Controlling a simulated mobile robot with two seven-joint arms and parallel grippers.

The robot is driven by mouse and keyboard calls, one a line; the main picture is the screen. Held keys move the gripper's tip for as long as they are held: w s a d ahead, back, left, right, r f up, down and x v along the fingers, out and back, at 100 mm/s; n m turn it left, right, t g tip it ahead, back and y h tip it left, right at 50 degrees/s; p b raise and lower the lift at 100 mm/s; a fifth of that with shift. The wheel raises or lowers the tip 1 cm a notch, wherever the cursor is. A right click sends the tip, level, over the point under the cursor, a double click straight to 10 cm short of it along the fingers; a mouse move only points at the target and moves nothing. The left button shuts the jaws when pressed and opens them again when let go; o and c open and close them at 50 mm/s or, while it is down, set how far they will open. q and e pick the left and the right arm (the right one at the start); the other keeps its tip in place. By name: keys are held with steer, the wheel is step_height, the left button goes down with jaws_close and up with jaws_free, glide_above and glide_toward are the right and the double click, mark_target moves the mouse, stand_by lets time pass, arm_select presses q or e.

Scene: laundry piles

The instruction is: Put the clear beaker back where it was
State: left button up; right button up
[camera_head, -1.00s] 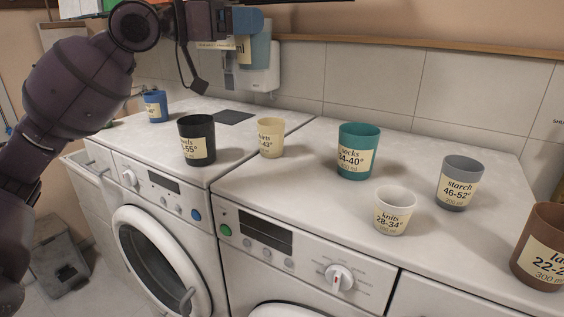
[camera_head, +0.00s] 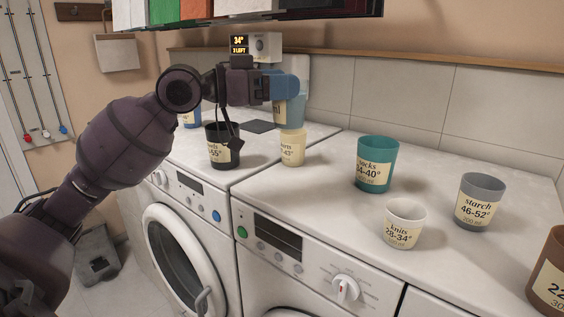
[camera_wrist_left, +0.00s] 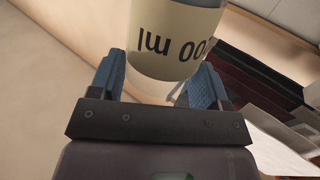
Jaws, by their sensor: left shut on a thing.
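My left gripper (camera_head: 285,88) is shut on a clear, bluish beaker (camera_head: 292,112) with a cream label. In the left wrist view the beaker (camera_wrist_left: 178,28) is between the blue fingers, and its label shows "00 ml" upside down. In the head view the beaker appears just above a cream cup (camera_head: 293,150) and overlaps its top in the picture. I cannot tell whether they touch. My right gripper is not in view.
On the machine tops stand a blue cup (camera_head: 191,119), black cup (camera_head: 222,158), teal cup (camera_head: 377,150), white cup (camera_head: 405,213), grey cup (camera_head: 483,187) and brown cup (camera_head: 552,270). A shelf (camera_head: 240,12) hangs above. A small display (camera_head: 240,45) reads "34° 1 LEFT".

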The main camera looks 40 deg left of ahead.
arm_select(q)
steer(key=shift+f+b, duration=0.75)
steer(key=shift+f, duration=6.15)
steer(key=shift+f, duration=0.1)
steer(key=o, duration=0.5)
steer(key=shift+f, duration=0.1)
steer(key=o, duration=0.4)
